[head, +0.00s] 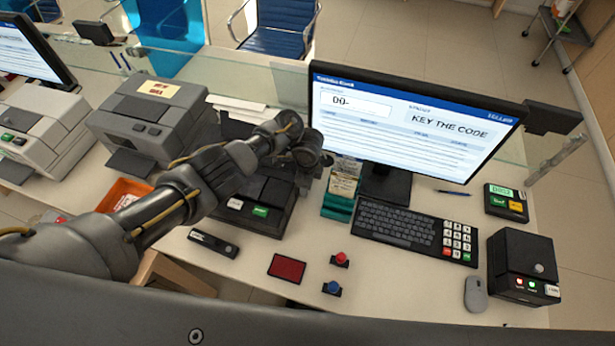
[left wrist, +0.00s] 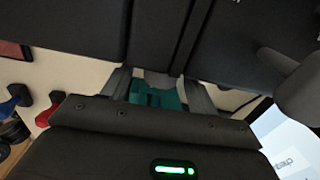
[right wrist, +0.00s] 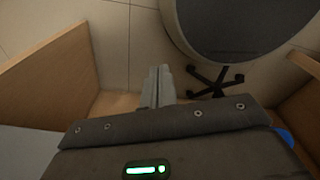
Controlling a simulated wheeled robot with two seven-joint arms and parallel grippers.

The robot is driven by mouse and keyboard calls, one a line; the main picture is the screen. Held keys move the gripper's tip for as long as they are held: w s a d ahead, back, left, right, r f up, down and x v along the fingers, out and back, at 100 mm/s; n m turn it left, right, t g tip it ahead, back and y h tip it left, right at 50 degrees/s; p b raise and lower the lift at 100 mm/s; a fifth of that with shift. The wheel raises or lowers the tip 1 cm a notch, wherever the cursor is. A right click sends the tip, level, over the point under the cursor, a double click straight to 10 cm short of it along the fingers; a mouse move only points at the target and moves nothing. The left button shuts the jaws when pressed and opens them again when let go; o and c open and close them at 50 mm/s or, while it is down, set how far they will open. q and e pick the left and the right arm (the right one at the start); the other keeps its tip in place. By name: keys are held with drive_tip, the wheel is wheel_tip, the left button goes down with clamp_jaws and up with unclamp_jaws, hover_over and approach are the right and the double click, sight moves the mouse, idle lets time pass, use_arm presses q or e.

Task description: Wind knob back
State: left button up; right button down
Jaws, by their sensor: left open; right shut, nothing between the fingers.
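My left arm reaches in from the left over a black machine (head: 270,192) with a green button, left of the monitor. My left gripper (left wrist: 158,84) is open at the machine's right side, its fingers spread. Between the fingers a small grey part (left wrist: 160,79) shows close to the dark machine body; I cannot tell if it is the knob or if a finger touches it. Behind it is the teal slip holder (head: 337,206), also in the left wrist view (left wrist: 150,98). My right gripper (right wrist: 157,86) is shut and empty, above the floor, outside the head view.
The monitor (head: 415,120) reads "KEY THE CODE". A keyboard (head: 405,226), mouse (head: 475,294) and black box with a silver knob (head: 521,262) stand at right. An office chair (right wrist: 245,25) shows below my right wrist.

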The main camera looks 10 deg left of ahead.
use_arm(q)
wheel_tip(320, 180, up, 5)
drive_tip(key=shift+r+p, duration=0.2)
drive_tip(key=shift+p, duration=0.25)
drive_tip(key=shift+w+d+r, duration=0.1)
drive_tip(key=shift+d+r, duration=0.05)
drive_tip(key=shift+r, duration=0.25)
drive_tip(key=shift+w+d+r, duration=0.1)
drive_tip(key=shift+d+r, duration=0.05)
drive_tip(key=shift+r, duration=0.25)
drive_tip(key=shift+s+a+r, duration=0.2)
drive_tip(key=shift+r, duration=0.95)
drive_tip(key=shift+s+r, duration=0.2)
drive_tip(key=shift+r, duration=0.4)
